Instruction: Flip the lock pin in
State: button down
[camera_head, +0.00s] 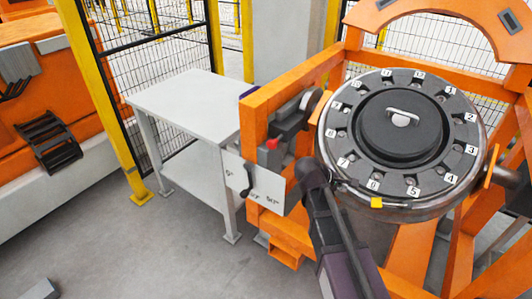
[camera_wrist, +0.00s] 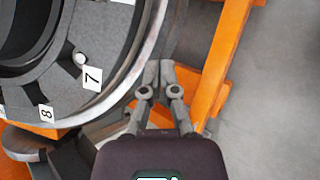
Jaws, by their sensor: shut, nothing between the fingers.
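My gripper (camera_wrist: 160,72) is shut and empty in the wrist view, its fingertips together beside the wheelset's rim. The round wheelset (camera_head: 398,184) has numbered pads and is held in the orange gantry; its rim (camera_wrist: 133,75) also shows in the wrist view, near labels 7 and 8. A red knob (camera_head: 271,144) sits on a grey block at the gantry's left side, above a white angle plate (camera_head: 263,187) with a small black lever (camera_head: 246,181). I cannot tell for sure which part is the lock pin. My arm hides the area right of the plate in the head view.
The orange gantry frame (camera_head: 283,88) surrounds the wheelset. A grey table (camera_head: 188,100) stands to its left. A yellow-posted fence (camera_head: 103,110) and an orange machine (camera_head: 27,62) are farther left.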

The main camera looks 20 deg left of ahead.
jog(key=a+n+t+b, duration=0.55)
jog(key=a+n, duration=0.35)
jog(key=a, duration=0.8)
jog(key=n+t+y+b, duration=0.3)
jog(key=n+t, duration=0.2)
jog(key=n, duration=0.2)
send_near(269, 145)
jog(key=v, duration=0.6)
jog(key=shift+s+r, duration=0.2)
jog(key=shift+r, duration=0.05)
jog(key=shift+w, duration=0.1)
jog(key=x, duration=1.4)
jog(key=shift+d+f+b, duration=0.1)
jog(key=shift+f+b, duration=0.05)
jog(key=shift+b, duration=0.2)
